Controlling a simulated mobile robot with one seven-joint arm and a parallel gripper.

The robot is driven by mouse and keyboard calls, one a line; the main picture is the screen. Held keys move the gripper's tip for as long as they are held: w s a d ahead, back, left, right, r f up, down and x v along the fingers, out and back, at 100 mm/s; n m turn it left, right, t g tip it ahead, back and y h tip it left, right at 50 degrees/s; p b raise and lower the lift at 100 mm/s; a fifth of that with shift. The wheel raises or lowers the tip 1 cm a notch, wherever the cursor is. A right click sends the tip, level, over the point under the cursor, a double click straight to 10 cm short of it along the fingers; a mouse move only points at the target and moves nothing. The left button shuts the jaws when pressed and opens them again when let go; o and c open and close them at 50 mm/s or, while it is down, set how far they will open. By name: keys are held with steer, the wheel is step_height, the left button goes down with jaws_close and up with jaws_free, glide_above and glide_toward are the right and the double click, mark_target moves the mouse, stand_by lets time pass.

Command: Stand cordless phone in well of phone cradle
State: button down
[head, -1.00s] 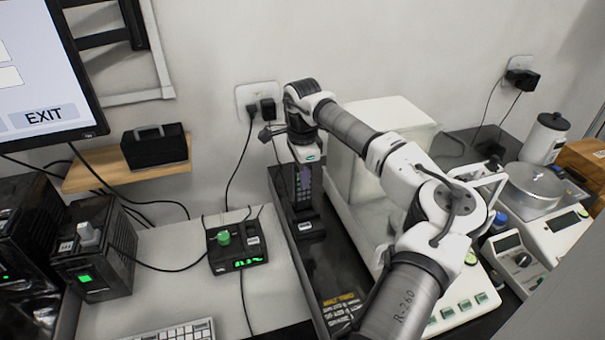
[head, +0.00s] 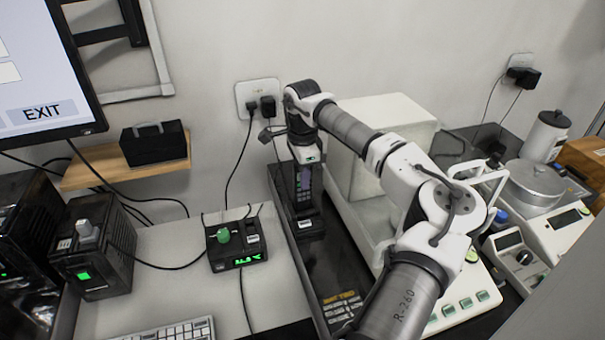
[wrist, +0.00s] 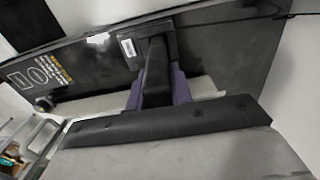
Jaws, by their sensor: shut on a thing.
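The cordless phone (head: 302,192) is a dark, slim handset with a keypad, standing about upright in the head view. It also shows in the wrist view as a black bar (wrist: 157,75). My gripper (head: 305,176) is shut on its upper part, and purple finger pads flank it in the wrist view (wrist: 159,90). The phone cradle (head: 310,229) is a low black base with a white label on the dark bench; it also shows in the wrist view (wrist: 129,48). The phone's lower end meets the cradle; I cannot tell how deep it sits, since the well is hidden.
A white balance (head: 385,125) stands close on the right of the phone. A black box with a green knob (head: 236,246) sits on the pale table to the left. Cables hang from the wall socket (head: 258,98) behind.

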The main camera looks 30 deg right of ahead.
steer(key=shift+f+b, duration=0.55)
steer(key=shift+f, duration=0.45)
stand_by(0.5)
steer(key=c, duration=0.6)
jaws_free()
steer(key=shift+s, duration=0.1)
steer(key=shift+a, duration=0.1)
steer(key=shift+r+p, duration=2.3)
steer(key=shift+r, duration=1.55)
